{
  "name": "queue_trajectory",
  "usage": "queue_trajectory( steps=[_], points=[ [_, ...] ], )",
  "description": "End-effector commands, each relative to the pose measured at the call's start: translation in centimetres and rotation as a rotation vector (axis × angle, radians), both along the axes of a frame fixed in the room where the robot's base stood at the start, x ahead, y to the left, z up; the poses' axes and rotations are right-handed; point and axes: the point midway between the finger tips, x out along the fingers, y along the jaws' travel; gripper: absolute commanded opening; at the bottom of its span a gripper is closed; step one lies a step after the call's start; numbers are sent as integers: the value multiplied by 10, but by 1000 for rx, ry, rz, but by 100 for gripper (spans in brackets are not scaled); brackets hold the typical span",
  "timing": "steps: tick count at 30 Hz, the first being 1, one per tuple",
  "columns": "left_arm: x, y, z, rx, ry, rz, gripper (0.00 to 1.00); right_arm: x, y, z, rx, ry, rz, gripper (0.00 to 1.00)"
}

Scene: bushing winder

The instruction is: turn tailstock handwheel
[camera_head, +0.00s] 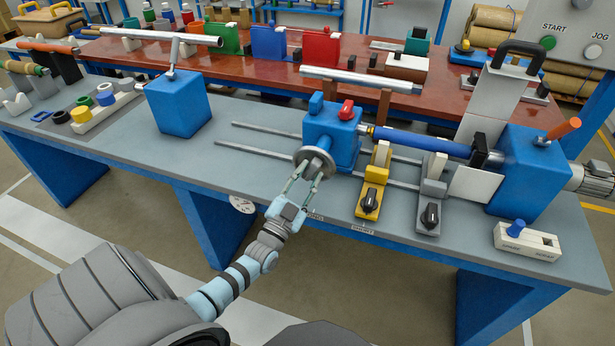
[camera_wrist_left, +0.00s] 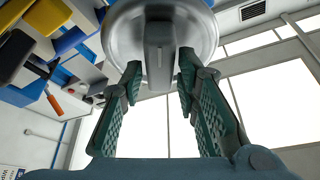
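The tailstock (camera_head: 331,135) is a blue block on the bench rails, with a grey metal handwheel (camera_head: 307,155) on its near left face. In the left wrist view the round handwheel (camera_wrist_left: 206,32) fills the top middle, with a grey grip piece (camera_wrist_left: 159,50) projecting toward me. My left gripper (camera_head: 307,178) is right in front of the handwheel. Its two green-padded fingers (camera_wrist_left: 160,72) are apart, one on each side of the grip piece, with gaps visible beside it. My right gripper is not in view.
A blue shaft (camera_head: 420,141) runs from the tailstock to the blue headstock (camera_head: 525,175). A yellow clamp (camera_head: 371,190) and a grey clamp (camera_head: 431,200) with black knobs stand right of the handwheel.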

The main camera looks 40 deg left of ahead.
Motion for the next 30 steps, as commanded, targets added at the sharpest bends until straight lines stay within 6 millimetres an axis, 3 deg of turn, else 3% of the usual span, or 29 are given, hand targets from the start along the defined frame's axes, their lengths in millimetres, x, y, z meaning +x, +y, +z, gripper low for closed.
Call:
queue_trajectory(
  steps=[1,4,17,30],
  points=[
    [0,0,0,0,0,0,16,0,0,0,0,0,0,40],
    [0,0,0,0,0,0,0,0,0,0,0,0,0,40],
    [0,-1,0,-64,-21,0,0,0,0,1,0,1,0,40],
    [0,-1,-1,-365,-126,1,0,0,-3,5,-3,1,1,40]
  ],
)
